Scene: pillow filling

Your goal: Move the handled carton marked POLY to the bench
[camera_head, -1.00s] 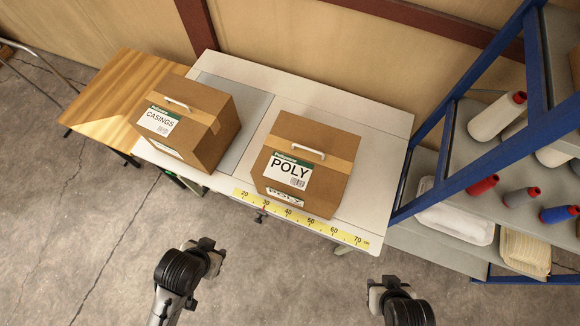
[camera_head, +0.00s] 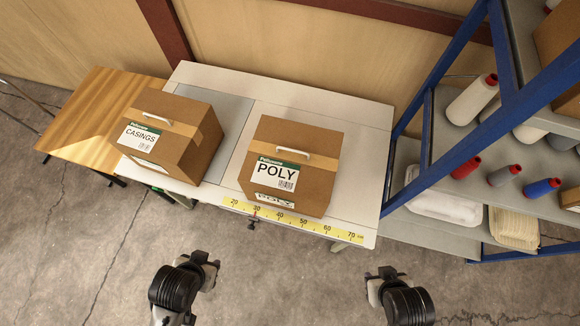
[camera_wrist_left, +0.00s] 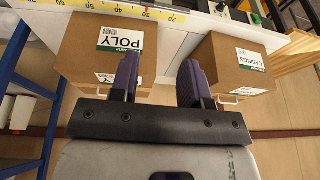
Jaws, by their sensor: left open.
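The POLY carton (camera_head: 291,178) is a brown box with a white handle on top and a white and green label. It stands on the white table near the yellow ruler strip. It also shows in the left wrist view (camera_wrist_left: 82,45), upside down. The CASINGS carton (camera_head: 172,132) stands to its left, and shows in the left wrist view (camera_wrist_left: 205,58). My left gripper (camera_head: 205,264) is in front of the table, empty; its fingers (camera_wrist_left: 157,82) are apart in the left wrist view. My right gripper (camera_head: 378,278) is in front of the table's right end; its fingers are too small to read.
The white table (camera_head: 340,116) has bare surface behind and right of the POLY carton. A wooden bench (camera_head: 84,115) adjoins on the left. A blue-framed shelf (camera_head: 428,145) with thread cones stands close on the right. A yellow ruler strip (camera_head: 300,224) runs along the front edge.

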